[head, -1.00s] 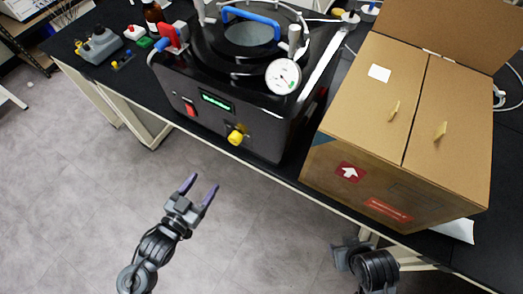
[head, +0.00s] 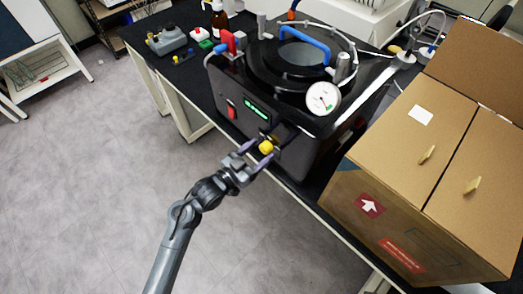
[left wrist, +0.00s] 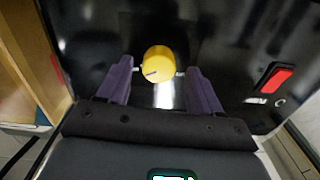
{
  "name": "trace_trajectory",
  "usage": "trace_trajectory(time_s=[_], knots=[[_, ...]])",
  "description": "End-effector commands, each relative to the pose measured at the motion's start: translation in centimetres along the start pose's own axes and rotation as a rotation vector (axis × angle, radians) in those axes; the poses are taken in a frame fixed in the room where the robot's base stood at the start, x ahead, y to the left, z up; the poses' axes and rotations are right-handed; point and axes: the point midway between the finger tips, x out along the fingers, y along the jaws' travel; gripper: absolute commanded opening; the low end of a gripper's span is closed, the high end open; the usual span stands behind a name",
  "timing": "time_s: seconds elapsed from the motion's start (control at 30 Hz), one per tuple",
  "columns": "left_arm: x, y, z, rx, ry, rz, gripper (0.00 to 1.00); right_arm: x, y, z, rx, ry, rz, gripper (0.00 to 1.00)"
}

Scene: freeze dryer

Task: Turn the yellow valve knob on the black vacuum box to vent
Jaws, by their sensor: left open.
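The yellow valve knob (head: 266,147) is on the front face of the black vacuum box (head: 300,158), right of its red switch and green display. The knob also shows in the left wrist view (left wrist: 158,63), with a dark mark on it. My left gripper (head: 261,157) is open, its purple fingers just at the knob. In the left wrist view the fingertips (left wrist: 160,72) lie on either side of the knob, with a gap at each side, so they appear not to press on it. My right gripper is not in view.
A cardboard box (head: 400,160) stands close on the right of the vacuum box. Small items lie at the table's left. The floor in front is clear.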

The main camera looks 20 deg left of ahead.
Motion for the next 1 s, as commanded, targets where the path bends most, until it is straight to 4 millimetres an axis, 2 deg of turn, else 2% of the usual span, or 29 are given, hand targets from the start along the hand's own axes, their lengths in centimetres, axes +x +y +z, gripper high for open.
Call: trace_trajectory(time_s=[0.2,0.5,0.87,1.0], knots=[[1.27,0.05,0.0,0.001,0.0,0.001,0.65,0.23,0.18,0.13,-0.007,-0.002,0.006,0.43],[1.37,0.05,-0.02,0.001,0.0,0.001,0.65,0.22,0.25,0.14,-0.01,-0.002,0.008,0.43],[1.36,0.05,-0.01,0.001,0.0,0.001,0.1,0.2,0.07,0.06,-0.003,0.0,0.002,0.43],[1.36,0.05,-0.07,-0.003,0.0,0.001,0.09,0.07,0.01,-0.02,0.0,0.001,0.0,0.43]])
